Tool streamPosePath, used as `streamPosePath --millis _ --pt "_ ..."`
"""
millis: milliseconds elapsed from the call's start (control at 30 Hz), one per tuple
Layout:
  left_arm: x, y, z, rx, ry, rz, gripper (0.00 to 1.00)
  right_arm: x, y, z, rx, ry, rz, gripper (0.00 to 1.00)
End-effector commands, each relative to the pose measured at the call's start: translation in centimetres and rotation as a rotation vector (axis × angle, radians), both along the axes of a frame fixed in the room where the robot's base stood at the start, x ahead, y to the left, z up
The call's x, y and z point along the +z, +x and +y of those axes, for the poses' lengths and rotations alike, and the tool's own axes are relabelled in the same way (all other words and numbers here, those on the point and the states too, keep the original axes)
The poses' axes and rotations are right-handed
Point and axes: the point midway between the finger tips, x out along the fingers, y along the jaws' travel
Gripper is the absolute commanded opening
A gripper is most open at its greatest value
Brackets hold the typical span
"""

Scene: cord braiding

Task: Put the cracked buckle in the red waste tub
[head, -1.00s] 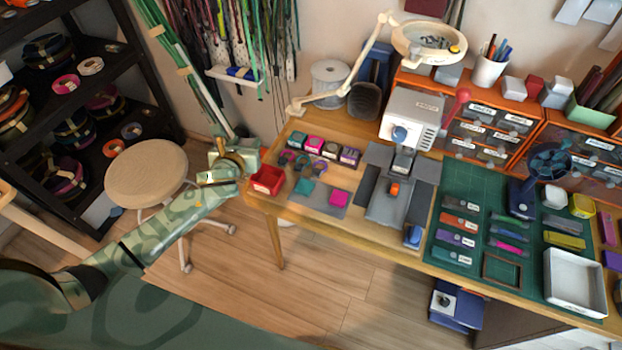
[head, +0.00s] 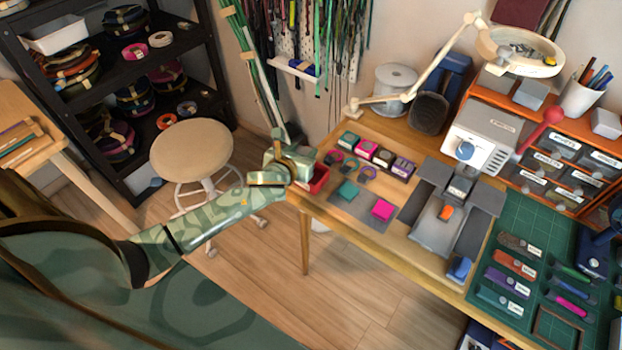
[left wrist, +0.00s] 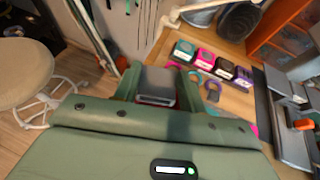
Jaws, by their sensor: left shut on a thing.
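The red waste tub (head: 320,179) stands at the left end of the wooden workbench, partly hidden behind my left gripper. My left gripper (head: 299,165) is at the tub's left side in the head view, overlapping its near edge. In the left wrist view its green fingers (left wrist: 157,84) are shut on a grey piece (left wrist: 157,80), with a thin reddish strip below it. I cannot make out a crack or a buckle shape on this piece. In the head view the held piece is hidden. My right gripper is not in view.
Looped bands (head: 351,166) lie right of the tub, before a row of small boxes (head: 382,157). A teal block (head: 348,190) and a pink block (head: 382,209) lie on a grey mat. A round stool (head: 191,149) stands left of the bench.

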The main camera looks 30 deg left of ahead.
Motion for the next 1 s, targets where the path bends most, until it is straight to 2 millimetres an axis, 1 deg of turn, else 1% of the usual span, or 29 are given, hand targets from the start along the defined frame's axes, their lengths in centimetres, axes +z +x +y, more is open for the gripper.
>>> streamPosePath --millis 100,133,200,467,567,633,767,1000 --pt "0.1 0.0 0.0 0.0 0.0 -0.001 0.2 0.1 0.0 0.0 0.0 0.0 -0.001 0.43" --pt "0.1 0.0 0.0 0.0 0.0 -0.001 0.49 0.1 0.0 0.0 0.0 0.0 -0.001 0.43" --pt "0.1 0.0 0.0 0.0 0.0 0.0 0.66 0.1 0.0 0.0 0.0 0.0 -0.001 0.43" --pt "0.1 0.0 0.0 0.0 0.001 0.0 0.66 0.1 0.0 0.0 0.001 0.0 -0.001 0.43" --pt "0.4 -0.6 -0.1 -0.001 0.002 0.001 0.66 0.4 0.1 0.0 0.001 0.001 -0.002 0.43" --pt "0.9 -1.4 -0.3 -0.002 0.001 0.0 0.66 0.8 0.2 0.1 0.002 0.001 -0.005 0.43" --pt "2.1 -4.1 -0.7 -0.002 0.001 0.001 0.66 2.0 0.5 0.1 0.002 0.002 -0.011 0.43" --pt "4.6 -10.1 -1.9 -0.002 0.0 0.002 0.66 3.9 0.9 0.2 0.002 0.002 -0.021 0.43"
